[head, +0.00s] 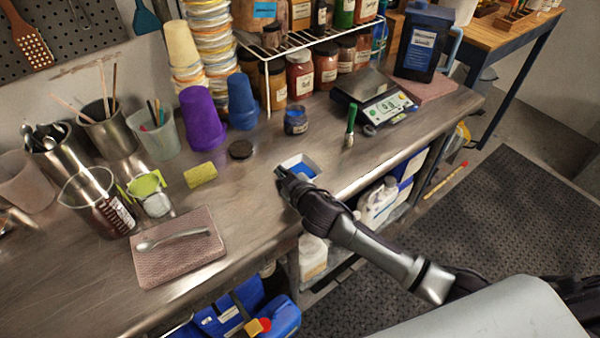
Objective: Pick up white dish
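The white dish (309,161) is a small square tray with something blue in it. It sits on the metal bench near the front edge, in the middle of the head view. My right gripper (283,173) is at the dish's near left side, and its fingers and wrist cover part of that side. I cannot tell whether the fingers touch the dish or how far apart they are. My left gripper is not in view.
A dark round lid (241,149), a small blue jar (296,121) and a green-handled tool (350,126) stand around the dish. A yellow sponge (200,174) lies to the left. A scale (372,98) and a wire rack (300,40) with jars are behind.

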